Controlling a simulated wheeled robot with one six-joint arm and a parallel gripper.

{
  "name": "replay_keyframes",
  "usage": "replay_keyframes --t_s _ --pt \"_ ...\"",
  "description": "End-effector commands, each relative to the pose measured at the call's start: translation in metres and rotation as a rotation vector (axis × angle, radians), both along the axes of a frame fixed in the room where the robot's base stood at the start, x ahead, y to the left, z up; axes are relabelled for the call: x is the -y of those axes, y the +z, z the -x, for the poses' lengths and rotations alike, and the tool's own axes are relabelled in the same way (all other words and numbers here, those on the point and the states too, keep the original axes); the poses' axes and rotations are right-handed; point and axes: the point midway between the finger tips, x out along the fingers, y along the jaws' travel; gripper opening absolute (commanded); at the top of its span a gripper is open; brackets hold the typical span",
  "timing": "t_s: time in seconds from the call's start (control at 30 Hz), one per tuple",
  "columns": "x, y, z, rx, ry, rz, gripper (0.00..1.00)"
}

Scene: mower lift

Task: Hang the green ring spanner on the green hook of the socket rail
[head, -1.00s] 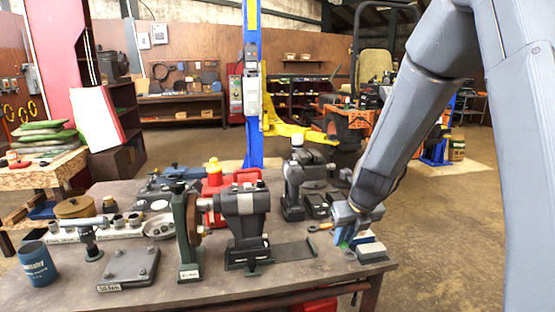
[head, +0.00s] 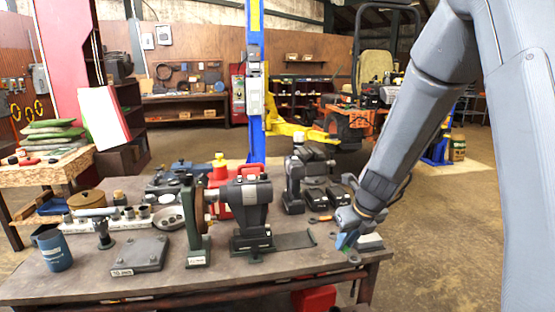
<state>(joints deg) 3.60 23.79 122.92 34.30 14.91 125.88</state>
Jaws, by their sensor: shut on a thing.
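My gripper (head: 347,238) is at the right end of the workbench (head: 200,282), low over its top. It is shut on a small green thing, seemingly the green ring spanner (head: 353,257), of which only a little shows below the jaws. Whether the spanner still touches the bench I cannot tell. The socket rail (head: 122,226) is a pale strip with several dark sockets at the bench's left side, far from my gripper. I cannot make out a green hook on it.
A bench grinder (head: 247,208) with a green-framed wheel stands mid-bench, between my gripper and the rail. A dark machine (head: 295,183), a red can (head: 222,190), a blue mug (head: 53,248) and a grey plate (head: 140,254) also stand there. A pale block (head: 370,242) lies beside my gripper.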

Motion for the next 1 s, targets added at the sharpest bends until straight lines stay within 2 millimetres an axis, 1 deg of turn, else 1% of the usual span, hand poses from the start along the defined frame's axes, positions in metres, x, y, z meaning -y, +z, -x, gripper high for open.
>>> replay_keyframes --t_s 0.17,0.27,0.47,0.57,0.67,0.87,1.0 --pt "-0.002 -0.007 0.001 0.0 0.095 -0.001 0.0" --pt "-0.004 -0.014 0.003 -0.001 0.185 -0.003 0.0" --pt "-0.008 -0.033 0.008 -0.001 0.461 -0.005 0.0" --pt "-0.01 -0.046 0.012 -0.002 0.652 -0.005 0.0" --pt "-0.012 -0.061 0.017 -0.002 0.89 -0.006 0.0" --pt "-0.014 -0.094 0.034 -0.003 1.461 -0.007 0.0" --pt "-0.012 -0.117 0.048 -0.004 1.89 -0.007 0.0"
